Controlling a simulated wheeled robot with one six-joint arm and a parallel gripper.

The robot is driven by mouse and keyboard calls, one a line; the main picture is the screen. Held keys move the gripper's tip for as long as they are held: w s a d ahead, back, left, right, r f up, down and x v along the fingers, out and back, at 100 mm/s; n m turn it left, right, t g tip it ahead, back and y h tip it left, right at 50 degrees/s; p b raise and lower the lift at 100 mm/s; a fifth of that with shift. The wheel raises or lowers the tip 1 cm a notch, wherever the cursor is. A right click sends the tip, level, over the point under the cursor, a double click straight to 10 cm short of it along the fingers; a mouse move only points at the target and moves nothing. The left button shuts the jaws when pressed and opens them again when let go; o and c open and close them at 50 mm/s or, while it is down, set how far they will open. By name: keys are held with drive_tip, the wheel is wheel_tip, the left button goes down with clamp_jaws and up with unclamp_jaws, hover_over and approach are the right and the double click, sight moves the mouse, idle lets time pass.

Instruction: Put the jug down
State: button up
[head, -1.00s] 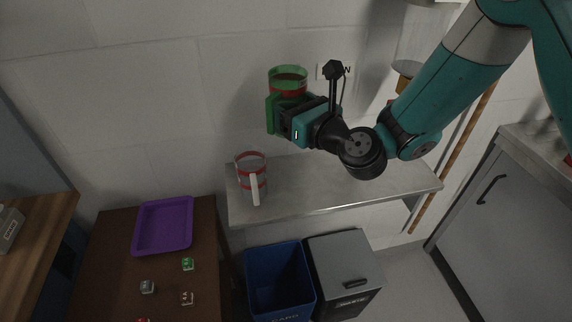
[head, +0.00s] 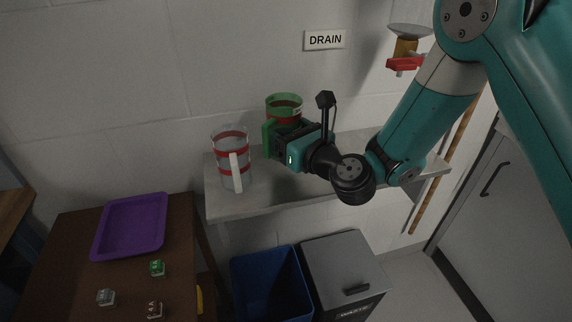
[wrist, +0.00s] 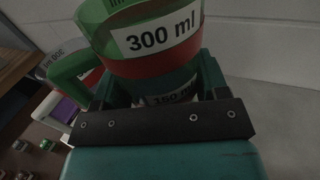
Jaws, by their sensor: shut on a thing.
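A green jug with a red band (head: 284,101) is in my gripper (head: 281,136), above or at the grey shelf (head: 330,185). In the wrist view the jug (wrist: 150,63) stands between the two fingers, with a "300 ml" label facing the camera and its green handle to the left. The fingers are shut around its lower body. The jug looks roughly upright. Its base is hidden behind my gripper, so I cannot tell whether it touches the shelf.
A clear jug with red bands and a white handle (head: 230,160) stands on the shelf's left end. A "DRAIN" sign (head: 325,40) and a funnel (head: 408,32) are on the wall. A purple tray (head: 131,224) lies on the brown table. The shelf's front middle is clear.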

wheel_tip(320, 180, down, 5)
drive_tip(key=b, duration=0.3)
drive_tip(key=shift+r+b, duration=0.1)
drive_tip(key=shift+b, duration=0.25)
drive_tip(key=shift+r, duration=0.2)
drive_tip(key=shift+f, duration=0.2)
drive_tip(key=o, duration=1.2)
drive_tip(key=shift+c, duration=0.2)
